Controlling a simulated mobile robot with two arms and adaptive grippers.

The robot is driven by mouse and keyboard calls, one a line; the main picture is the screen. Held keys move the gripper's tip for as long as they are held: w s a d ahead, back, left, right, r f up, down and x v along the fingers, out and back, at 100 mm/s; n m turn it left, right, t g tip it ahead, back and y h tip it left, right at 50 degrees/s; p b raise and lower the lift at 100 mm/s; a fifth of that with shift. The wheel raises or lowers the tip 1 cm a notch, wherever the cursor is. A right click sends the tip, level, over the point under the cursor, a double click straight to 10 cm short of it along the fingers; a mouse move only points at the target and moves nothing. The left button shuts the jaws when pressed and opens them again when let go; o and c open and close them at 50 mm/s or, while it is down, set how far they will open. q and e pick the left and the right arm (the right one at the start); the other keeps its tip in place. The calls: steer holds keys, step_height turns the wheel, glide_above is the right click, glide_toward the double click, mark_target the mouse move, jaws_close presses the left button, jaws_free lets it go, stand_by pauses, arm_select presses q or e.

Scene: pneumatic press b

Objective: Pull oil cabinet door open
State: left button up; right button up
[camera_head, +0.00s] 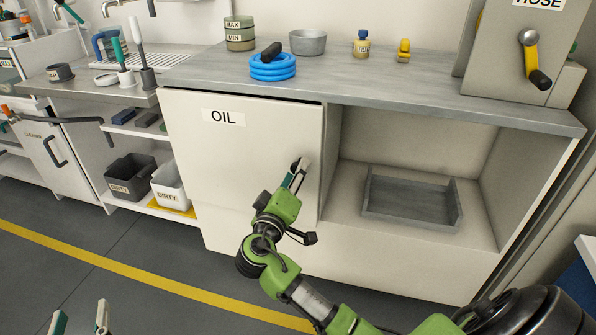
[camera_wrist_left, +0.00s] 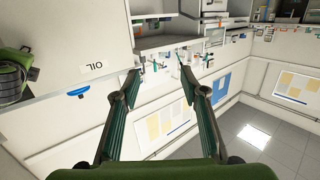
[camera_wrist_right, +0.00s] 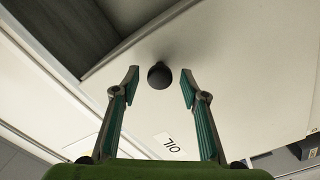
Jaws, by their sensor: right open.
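The oil cabinet door (camera_head: 235,165) is a cream panel labelled OIL under the grey counter; it looks closed. In the right wrist view the door (camera_wrist_right: 235,85) fills much of the picture, and its round black knob (camera_wrist_right: 160,75) sits between and just beyond the fingertips. My right gripper (camera_head: 298,172) is at the door's right side in the head view, open, with a finger on either side of the knob (camera_wrist_right: 160,88). In the head view the gripper hides the knob. My left gripper (camera_head: 81,313) is open and empty, low at the left; it also shows in the left wrist view (camera_wrist_left: 157,75).
An open compartment with a grey tray (camera_head: 408,195) lies right of the door. A coiled blue hose (camera_head: 272,70) and small containers stand on the counter (camera_head: 420,85). Bins (camera_head: 130,178) sit on a shelf left. The floor in front is clear, with a yellow line (camera_head: 140,270).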

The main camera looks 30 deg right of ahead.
arm_select(q)
steer(key=shift+w+d+r+t, duration=0.15)
steer(key=shift+r+t, duration=0.45)
steer(key=shift+r, duration=0.5)
arm_select(e)
steer(key=shift+x, duration=1.4)
arm_select(q)
steer(key=shift+h, duration=0.3)
arm_select(e)
steer(key=shift+a, duration=0.1)
jaws_close()
